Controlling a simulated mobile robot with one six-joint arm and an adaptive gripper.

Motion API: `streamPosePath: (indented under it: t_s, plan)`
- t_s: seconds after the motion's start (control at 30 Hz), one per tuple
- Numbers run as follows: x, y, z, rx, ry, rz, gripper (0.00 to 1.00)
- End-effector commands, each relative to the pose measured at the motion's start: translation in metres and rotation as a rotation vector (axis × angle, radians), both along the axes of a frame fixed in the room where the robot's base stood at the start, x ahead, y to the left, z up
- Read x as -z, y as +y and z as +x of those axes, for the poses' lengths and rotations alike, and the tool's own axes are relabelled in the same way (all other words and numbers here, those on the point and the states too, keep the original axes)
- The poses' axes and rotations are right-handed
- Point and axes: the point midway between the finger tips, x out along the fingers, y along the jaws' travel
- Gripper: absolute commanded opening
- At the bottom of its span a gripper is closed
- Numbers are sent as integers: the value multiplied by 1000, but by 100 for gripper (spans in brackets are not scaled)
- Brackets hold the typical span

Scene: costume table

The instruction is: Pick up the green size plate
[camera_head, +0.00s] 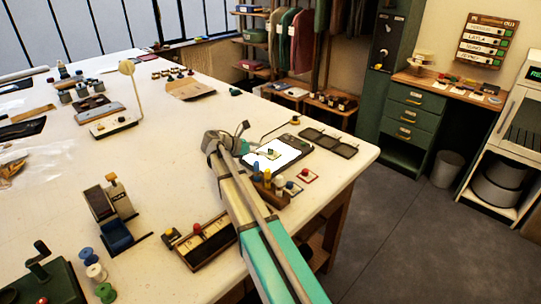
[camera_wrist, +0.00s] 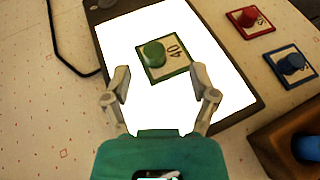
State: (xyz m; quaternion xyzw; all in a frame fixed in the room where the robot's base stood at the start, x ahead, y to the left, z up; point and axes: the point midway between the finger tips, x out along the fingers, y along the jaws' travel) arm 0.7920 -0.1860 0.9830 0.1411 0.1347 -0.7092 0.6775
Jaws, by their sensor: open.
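The green size plate (camera_wrist: 176,60) is a small square tile with a green border, a green knob and a number on it. It lies flat on a bright white light panel (camera_wrist: 218,65) in the wrist view. In the head view the plate (camera_head: 271,153) shows small on the same panel (camera_head: 290,150). My gripper (camera_wrist: 164,85) is open and empty, with one finger at each side just short of the plate's near edge. In the head view my gripper (camera_head: 243,135) is over the panel's left side, and its fingers are hard to make out.
A red-edged plate (camera_wrist: 248,21) and a blue-edged plate (camera_wrist: 292,65) lie right of the panel. A wooden block with pegs (camera_head: 270,187) stands near the panel's front. A dark cable (camera_wrist: 62,50) runs along its left. A dark tray (camera_head: 329,142) lies behind right.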

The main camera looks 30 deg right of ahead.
Motion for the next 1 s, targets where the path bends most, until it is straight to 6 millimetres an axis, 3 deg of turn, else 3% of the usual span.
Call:
streamPosePath:
  t_s: [0.6,1.0]
  plan:
    - [21,-45,4,0,1,0,75]
    - [21,-46,4,-1,1,0,75]
